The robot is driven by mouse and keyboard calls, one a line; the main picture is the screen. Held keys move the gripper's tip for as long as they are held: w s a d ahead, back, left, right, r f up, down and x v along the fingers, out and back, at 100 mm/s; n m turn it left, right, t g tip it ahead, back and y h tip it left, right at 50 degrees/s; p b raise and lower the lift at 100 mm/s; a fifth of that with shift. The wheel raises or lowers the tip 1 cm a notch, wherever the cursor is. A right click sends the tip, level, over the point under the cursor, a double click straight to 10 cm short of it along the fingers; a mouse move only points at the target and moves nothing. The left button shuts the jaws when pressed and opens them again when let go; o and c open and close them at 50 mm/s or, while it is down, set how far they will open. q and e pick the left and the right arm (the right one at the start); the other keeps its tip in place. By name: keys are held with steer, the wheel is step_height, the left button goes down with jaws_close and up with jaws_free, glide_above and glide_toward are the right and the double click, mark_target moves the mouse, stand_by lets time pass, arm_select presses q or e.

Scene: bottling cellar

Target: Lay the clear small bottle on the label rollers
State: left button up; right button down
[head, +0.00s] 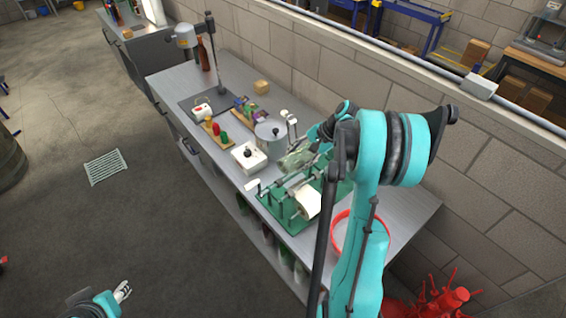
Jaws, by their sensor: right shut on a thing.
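The clear small bottle (296,160) lies on its side in my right gripper (308,149), just above the far end of the green labelling machine (276,204) with the label rollers. My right gripper is shut on it. My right arm hides part of the machine, and I cannot tell whether the bottle touches the rollers. A white label roll (308,203) sits at the machine's near side. My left gripper (123,291) is low at the bottom left, away from the bench and empty; its finger gap is too small to judge.
A metal pot (271,140), a white box with a black knob (248,157) and small coloured stoppers (214,129) stand left of the machine. A brown bottle (203,53) stands farther back. A red-rimmed bowl (341,236) is at the right. The floor at left is mostly clear.

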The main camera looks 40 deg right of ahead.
steer(key=shift+a+f+b, duration=0.15)
steer(key=shift+f+b, duration=0.15)
steer(key=shift+f, duration=0.15)
step_height(320, 180, down, 7)
steer(key=b, duration=0.5)
steer(key=shift+f+b, duration=0.35)
steer(key=shift+f, duration=0.1)
stand_by(0.6)
steer(key=c, duration=0.6)
jaws_free()
steer(key=v, duration=1.2)
